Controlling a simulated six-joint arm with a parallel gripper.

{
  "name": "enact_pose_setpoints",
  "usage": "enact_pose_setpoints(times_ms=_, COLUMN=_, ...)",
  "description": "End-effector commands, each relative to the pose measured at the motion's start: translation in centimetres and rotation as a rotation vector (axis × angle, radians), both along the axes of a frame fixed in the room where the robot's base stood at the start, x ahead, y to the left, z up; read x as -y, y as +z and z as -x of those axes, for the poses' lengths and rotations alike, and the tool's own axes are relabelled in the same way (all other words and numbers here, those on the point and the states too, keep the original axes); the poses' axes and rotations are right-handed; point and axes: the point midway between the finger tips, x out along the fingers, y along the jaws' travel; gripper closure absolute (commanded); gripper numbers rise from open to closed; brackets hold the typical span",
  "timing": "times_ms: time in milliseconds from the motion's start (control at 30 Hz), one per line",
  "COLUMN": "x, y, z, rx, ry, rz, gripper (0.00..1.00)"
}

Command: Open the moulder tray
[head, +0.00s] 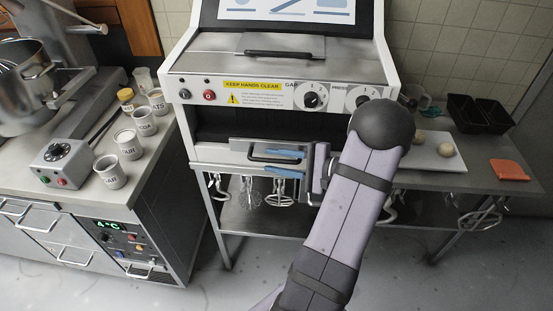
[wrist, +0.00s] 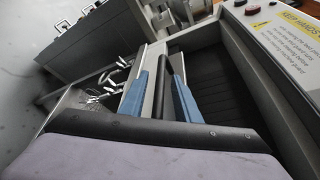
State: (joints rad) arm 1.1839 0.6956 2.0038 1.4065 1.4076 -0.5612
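The moulder (head: 280,120) is a white machine with a dark opening in its front. The moulder tray (head: 238,145) shows as a grey front panel low in that opening, with a dark bar handle (head: 256,157). My gripper (head: 284,162) is at this handle, one blue finger at the upper side and one below. In the wrist view the two blue fingers (wrist: 160,97) stand apart, with a dark bar and a grey edge between them. My gripper is open; whether a finger touches the handle I cannot tell. My arm hides the tray's right end.
Whisks and hooks (head: 262,192) hang under the machine. A left counter (head: 80,185) holds labelled cups, a control box (head: 62,165) and a mixer bowl (head: 25,80).

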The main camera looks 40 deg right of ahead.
Motion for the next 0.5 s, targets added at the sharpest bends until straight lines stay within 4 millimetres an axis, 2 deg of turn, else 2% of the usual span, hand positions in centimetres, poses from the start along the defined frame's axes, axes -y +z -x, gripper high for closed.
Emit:
enact_pose_setpoints(times_ms=167, x=0.0, y=-0.02, z=0.01, rx=0.0, ry=0.0, rz=0.0, gripper=0.73)
enact_pose_setpoints(times_ms=267, x=0.01, y=-0.01, z=0.02, rx=0.0, ry=0.0, rz=0.0, gripper=0.97)
enact_pose_setpoints(times_ms=300, x=0.01, y=-0.01, z=0.02, rx=0.0, ry=0.0, rz=0.0, gripper=1.0)
enact_pose_setpoints(times_ms=500, x=-0.03, y=0.0, z=0.09, rx=0.0, ry=0.0, rz=0.0, gripper=1.0)
